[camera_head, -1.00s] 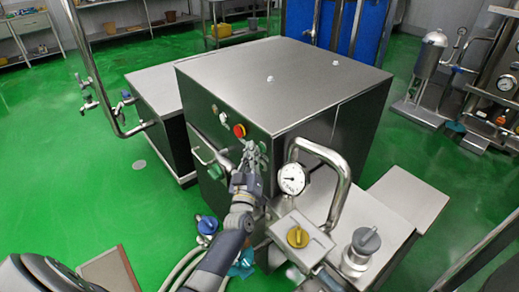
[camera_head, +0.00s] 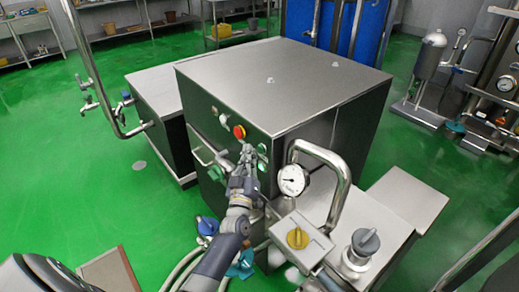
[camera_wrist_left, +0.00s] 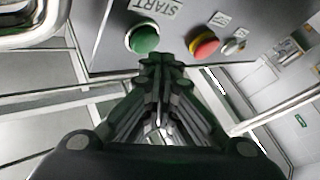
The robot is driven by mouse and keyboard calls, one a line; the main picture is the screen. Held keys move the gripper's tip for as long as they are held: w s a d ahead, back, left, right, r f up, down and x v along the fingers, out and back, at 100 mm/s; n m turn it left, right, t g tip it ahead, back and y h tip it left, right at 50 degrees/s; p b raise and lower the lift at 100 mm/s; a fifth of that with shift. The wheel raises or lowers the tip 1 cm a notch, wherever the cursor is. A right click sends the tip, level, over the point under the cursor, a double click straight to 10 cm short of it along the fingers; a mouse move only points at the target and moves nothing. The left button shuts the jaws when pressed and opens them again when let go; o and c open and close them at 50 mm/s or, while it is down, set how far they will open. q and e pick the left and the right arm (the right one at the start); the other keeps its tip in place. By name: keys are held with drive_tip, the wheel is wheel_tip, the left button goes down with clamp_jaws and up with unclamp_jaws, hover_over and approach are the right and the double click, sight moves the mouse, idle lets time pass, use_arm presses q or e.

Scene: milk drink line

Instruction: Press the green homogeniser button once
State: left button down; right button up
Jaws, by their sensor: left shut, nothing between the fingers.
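The green button (camera_wrist_left: 142,38) is round and sits below a "START" label (camera_wrist_left: 157,8) on the grey panel in the left wrist view. In the head view the green button (camera_head: 262,149) shows on the dark front of the steel homogeniser cabinet (camera_head: 280,80), right of the red stop button (camera_head: 239,131). My left gripper (camera_head: 246,153) is shut and empty in front of the panel, between the two buttons. In the left wrist view its fingertips (camera_wrist_left: 160,64) lie just beside the green button's lower right edge. Whether they touch the panel is unclear. My right gripper is not visible.
The red stop button on its yellow ring (camera_wrist_left: 205,45) and a small selector (camera_wrist_left: 234,46) are close beside the fingers. A pressure gauge (camera_head: 292,180) and a curved steel pipe (camera_head: 342,190) stand to the right. Green floor (camera_head: 80,190) is open on the left.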

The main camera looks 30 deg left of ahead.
use_arm(q)
drive_tip(key=shift+s, duration=0.1)
drive_tip(key=s, duration=0.1)
drive_tip(key=s+a+p, duration=0.1)
drive_tip(key=s, duration=0.1)
drive_tip(key=s+a, duration=0.1)
drive_tip(key=shift+s+p, duration=0.35)
drive_tip(key=shift+p, duration=0.05)
idle(0.8)
